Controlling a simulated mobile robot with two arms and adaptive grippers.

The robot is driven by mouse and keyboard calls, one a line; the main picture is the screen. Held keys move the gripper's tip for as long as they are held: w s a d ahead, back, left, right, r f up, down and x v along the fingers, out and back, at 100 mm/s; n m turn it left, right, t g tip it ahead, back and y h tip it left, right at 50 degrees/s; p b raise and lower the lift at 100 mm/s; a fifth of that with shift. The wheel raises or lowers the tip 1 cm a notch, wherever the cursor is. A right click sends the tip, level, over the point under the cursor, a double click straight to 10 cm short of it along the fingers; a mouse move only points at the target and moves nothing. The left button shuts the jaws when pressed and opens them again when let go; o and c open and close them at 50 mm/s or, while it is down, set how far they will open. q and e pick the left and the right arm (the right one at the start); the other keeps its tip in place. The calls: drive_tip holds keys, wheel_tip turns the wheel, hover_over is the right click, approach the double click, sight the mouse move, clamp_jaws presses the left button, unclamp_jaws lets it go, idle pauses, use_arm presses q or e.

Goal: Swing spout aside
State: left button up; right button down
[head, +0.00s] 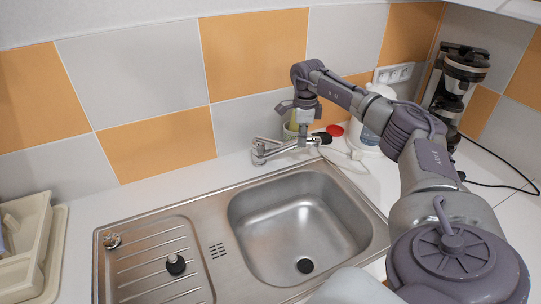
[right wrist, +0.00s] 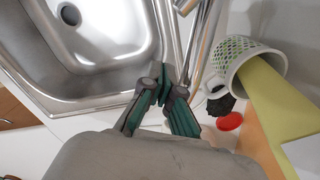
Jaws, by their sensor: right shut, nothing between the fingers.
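The chrome faucet (head: 259,152) stands behind the sink, and its spout (head: 285,148) points right along the sink's back edge. In the right wrist view the spout (right wrist: 206,42) is a shiny tube just right of the fingertips. My right gripper (head: 303,139) points down at the spout's right part. In the right wrist view its green-lined fingers (right wrist: 166,82) are shut with their tips together, with nothing between them. They are close beside the spout; I cannot tell whether they touch it. My left gripper is not in view.
The steel sink (head: 240,190) has an empty basin and a drainboard with a black plug (head: 175,264). A dish rack (head: 38,240) is at left.

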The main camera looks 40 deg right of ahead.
wheel_tip(320, 180, up, 7)
drive_tip(key=p, duration=0.6)
idle(0.3)
drive_tip(key=shift+f, duration=0.1)
